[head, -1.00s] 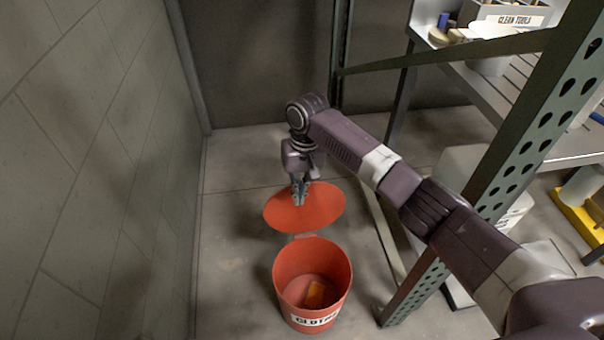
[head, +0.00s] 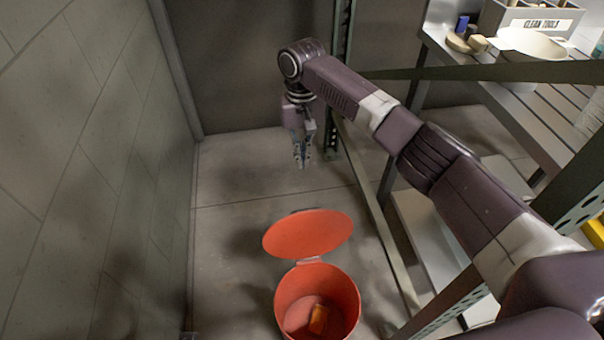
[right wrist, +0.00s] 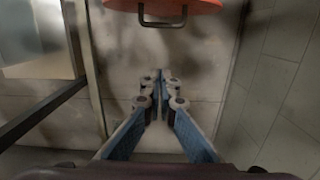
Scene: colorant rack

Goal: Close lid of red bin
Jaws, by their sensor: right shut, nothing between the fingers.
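The red bin (head: 316,279) stands on the floor at the bottom middle of the head view, its mouth uncovered. Its red lid (head: 308,233) is open, joined at the bin's far side and tilted back. An orange-yellow item (head: 318,319) lies inside the bin. My right gripper (head: 301,166) is shut and empty, pointing down beyond the lid and apart from it. In the right wrist view, the shut fingers (right wrist: 158,76) show over floor, and part of a red piece with a dark handle-like loop (right wrist: 162,22) shows at the top edge. My left gripper is out of view.
A block wall (head: 100,170) runs along the left. A metal shelf rack (head: 515,95) with a box labelled "CLEAN TOOLS" (head: 535,22) stands at the right, its green posts and rail near my right arm.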

